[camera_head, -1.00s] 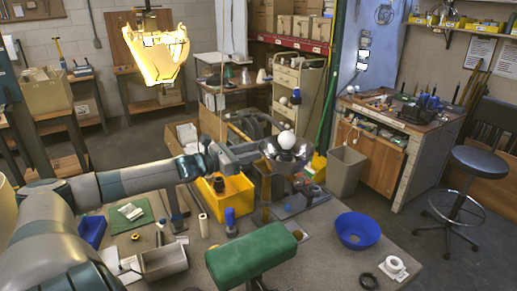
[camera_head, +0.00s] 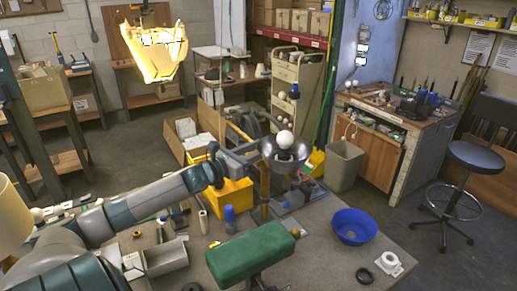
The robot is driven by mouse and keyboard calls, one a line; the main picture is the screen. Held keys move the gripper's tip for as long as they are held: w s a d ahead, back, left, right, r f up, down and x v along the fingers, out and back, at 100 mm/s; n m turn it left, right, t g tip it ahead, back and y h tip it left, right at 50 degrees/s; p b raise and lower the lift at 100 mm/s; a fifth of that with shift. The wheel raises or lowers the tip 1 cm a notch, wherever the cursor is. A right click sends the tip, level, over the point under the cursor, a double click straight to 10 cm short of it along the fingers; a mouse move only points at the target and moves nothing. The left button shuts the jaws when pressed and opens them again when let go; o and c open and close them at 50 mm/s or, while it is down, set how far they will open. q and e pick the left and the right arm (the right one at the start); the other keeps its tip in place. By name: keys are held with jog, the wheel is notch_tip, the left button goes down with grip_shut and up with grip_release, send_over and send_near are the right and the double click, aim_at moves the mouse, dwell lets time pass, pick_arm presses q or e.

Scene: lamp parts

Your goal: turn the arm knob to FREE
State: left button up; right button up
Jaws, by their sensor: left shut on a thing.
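A lamp with a dark, upturned bowl-shaped shade (camera_head: 272,163) and a round white bulb (camera_head: 284,139) stands over the bench, at the middle of the head view. Below it a brass-coloured post (camera_head: 265,190) rises near a dark base on the bench. My left gripper (camera_head: 257,155) reaches in from the left and is shut at the left side of the shade, seemingly on the shade's edge. The arm knob cannot be made out. My right gripper is not in view.
The grey bench (camera_head: 320,255) holds a green padded block (camera_head: 250,252), a blue bowl (camera_head: 354,226), a blue-capped bottle (camera_head: 229,220) and a grey metal tray (camera_head: 166,258). The bench is fairly clear right of the green block.

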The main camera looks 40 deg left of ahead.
pick_arm(q)
jog(key=shift+r, duration=0.15)
jog(key=o, duration=0.8)
jog(key=shift+a, duration=0.1)
jog(key=shift+f+m+h+b, duration=0.2)
jog(key=shift+m+h+b, duration=0.15)
jog(key=shift+h, duration=0.15)
jog(key=shift+w+a+m+g+h+b, duration=0.1)
jog(key=shift+a+m+g+h+b, duration=0.2)
jog(key=shift+m+h+b, duration=0.55)
jog(key=shift+a+r+m+g+h+b, duration=0.1)
jog(key=shift+m+g+h+b, duration=0.35)
jog(key=shift+h, duration=0.9)
jog(key=shift+w+a+r+m+h, duration=0.1)
jog(key=shift+m+h, duration=0.3)
jog(key=shift+m, duration=0.05)
